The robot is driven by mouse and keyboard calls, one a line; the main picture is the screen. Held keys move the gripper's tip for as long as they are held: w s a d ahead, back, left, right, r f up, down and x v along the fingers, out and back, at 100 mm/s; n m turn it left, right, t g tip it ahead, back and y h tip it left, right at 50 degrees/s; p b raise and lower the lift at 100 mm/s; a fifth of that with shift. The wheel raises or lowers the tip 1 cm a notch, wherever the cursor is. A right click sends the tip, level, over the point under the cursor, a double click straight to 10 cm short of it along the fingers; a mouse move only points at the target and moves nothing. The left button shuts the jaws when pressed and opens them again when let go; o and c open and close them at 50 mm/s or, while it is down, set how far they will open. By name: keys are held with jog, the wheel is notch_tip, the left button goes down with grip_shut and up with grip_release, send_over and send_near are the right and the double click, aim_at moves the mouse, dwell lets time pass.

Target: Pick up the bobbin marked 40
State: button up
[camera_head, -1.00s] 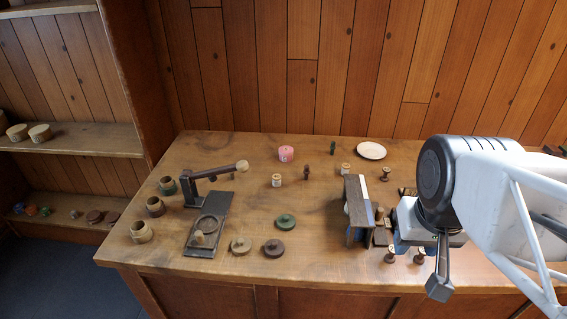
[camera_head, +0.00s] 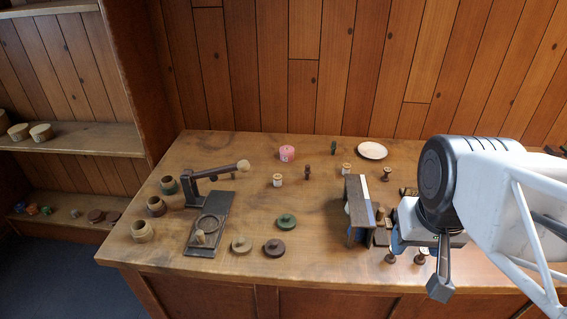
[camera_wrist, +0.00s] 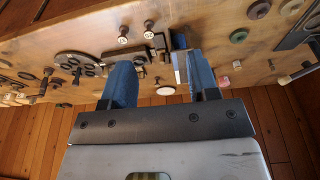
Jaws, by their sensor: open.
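Two brown bobbins with pale marked tops stand near the bench's front edge, the left one (camera_head: 390,257) and the right one (camera_head: 422,257). In the wrist view they show at the top, as one bobbin (camera_wrist: 123,38) and another bobbin (camera_wrist: 149,29). A pale labelled bobbin (camera_head: 277,180) stands mid-bench, and another pale bobbin (camera_head: 346,168) stands farther right. The marks are too small to read, so I cannot tell which is 40. My gripper (camera_wrist: 160,65) is open above the bench's right part, its blue fingers apart with nothing held between them.
A dark wooden stand (camera_head: 358,213) is just left of my gripper. Several small dark items lie around it. A white plate (camera_head: 371,150) and pink pot (camera_head: 287,153) are at the back. Round lidded pieces, a dark lever device (camera_head: 205,225) and cups occupy the left. The middle has clear patches.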

jog(key=shift+o, duration=0.4)
jog(key=w+a+f+n+t+h, duration=0.1)
jog(key=w+a+f+n+h, duration=0.15)
jog(key=w+n, duration=0.45)
jog(key=w+a+f+n+t+h, duration=0.1)
jog(key=w+f+n+h, duration=0.25)
jog(key=w, duration=0.55)
jog(key=w+a+f+n+t+h, duration=0.1)
jog(key=w+f+n+t+h, duration=0.1)
jog(key=w+n, duration=0.5)
jog(key=n+t+y, duration=0.6)
jog(key=n+t, duration=0.1)
jog(key=n, duration=1)
send_near(278, 181)
jog(key=w, duration=0.1)
jog(key=w+f, duration=0.1)
jog(key=w, duration=0.1)
jog(key=shift+w+a+m, duration=0.2)
jog(key=shift+m, duration=0.05)
